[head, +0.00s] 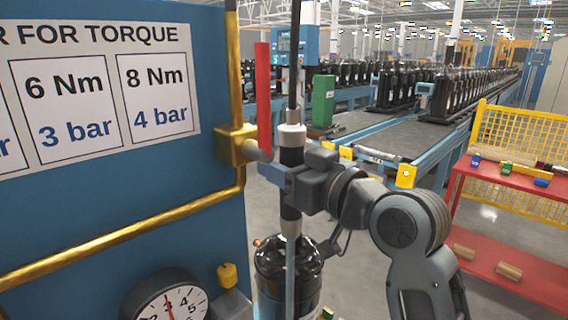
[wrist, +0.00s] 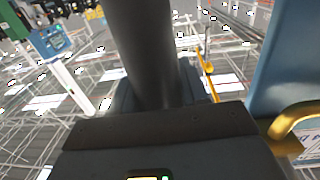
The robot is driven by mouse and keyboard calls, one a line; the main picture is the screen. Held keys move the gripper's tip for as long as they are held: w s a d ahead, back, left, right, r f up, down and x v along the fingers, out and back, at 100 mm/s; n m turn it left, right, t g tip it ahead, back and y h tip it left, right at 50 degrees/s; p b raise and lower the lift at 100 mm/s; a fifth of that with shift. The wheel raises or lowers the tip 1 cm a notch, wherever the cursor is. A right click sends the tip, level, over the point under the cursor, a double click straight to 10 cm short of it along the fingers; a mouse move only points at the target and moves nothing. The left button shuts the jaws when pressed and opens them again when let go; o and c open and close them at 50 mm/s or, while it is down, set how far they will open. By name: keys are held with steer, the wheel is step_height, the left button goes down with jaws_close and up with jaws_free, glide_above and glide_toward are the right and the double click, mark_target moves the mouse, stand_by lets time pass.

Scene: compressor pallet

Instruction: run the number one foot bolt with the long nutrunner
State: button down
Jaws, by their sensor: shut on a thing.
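My gripper (head: 287,180) is shut on the long nutrunner (head: 291,157), a dark upright cylinder with a pale collar and a black line running up from its top. A thin straight shaft (head: 290,275) extends downward from it, in front of a black compressor (head: 272,262). In the wrist view the nutrunner's dark body (wrist: 150,45) rises between the jaws (wrist: 160,130). The shaft's lower end is out of frame. The foot bolts and the compressor's feet are not visible.
A blue panel (head: 100,205) with a torque sign (head: 95,85), brass pipe (head: 120,232), red lever (head: 263,97), gauge (head: 168,300) near 3 and yellow knob (head: 228,275) stands close on the left. Conveyors (head: 380,135) lie behind; a red shelf (head: 515,185) is at right.

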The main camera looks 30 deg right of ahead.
mark_target(284, 207)
steer(key=shift+f+b, duration=1.55)
steer(key=shift+f, duration=0.55)
steer(key=shift+f+b, duration=1.3)
steer(key=shift+f, duration=0.55)
stand_by(1.5)
steer(key=shift+r, duration=0.15)
steer(key=shift+r+p, duration=2.2)
steer(key=shift+r, duration=0.35)
